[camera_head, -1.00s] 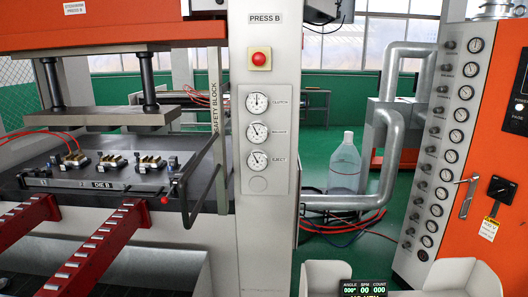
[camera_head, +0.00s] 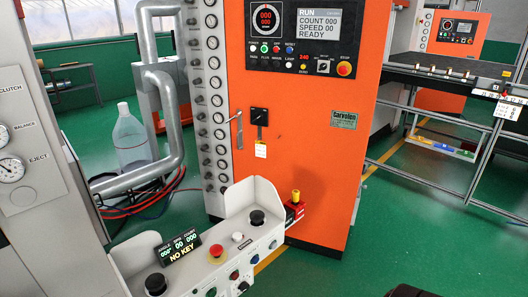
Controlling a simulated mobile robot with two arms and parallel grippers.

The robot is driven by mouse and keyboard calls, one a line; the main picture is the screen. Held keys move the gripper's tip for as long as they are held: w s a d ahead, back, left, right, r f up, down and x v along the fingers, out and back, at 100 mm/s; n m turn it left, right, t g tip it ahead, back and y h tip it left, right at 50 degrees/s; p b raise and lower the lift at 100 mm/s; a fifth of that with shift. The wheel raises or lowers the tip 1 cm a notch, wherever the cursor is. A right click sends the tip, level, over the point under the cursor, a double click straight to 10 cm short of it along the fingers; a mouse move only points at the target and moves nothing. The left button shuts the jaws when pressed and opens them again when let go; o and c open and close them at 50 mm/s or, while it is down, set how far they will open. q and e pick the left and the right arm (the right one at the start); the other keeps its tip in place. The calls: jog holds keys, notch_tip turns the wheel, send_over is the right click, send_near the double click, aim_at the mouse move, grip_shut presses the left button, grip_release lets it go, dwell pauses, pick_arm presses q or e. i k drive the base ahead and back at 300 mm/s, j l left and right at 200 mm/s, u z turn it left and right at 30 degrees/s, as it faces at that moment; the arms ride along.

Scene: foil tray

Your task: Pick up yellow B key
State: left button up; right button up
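I cannot pick out a yellow B key for certain. A small yellow-topped piece (camera_head: 295,196) stands in a red holder (camera_head: 293,213) at the right end of the grey control console; its lettering is too small to read. A low rail (camera_head: 468,156) under the table at the right bears blue and yellow patches, also too small to identify. The console display (camera_head: 181,247) reads "NO KEY". Neither gripper shows. A dark rounded shape at the bottom edge, right of centre, is cut off, and I cannot tell what it is.
The control console (camera_head: 218,258) with buttons stands in front of a tall orange cabinet (camera_head: 300,130). Grey pipes and a clear bottle (camera_head: 131,140) are at the left. A dark-topped table (camera_head: 450,68) on a metal frame is at the right. The green floor (camera_head: 390,235) between is open.

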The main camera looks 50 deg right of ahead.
aim_at(295, 196)
jog(key=z, duration=1.75)
jog(key=i+l+u, duration=0.5)
jog(key=k+j, duration=0.05)
jog(key=j, duration=0.05)
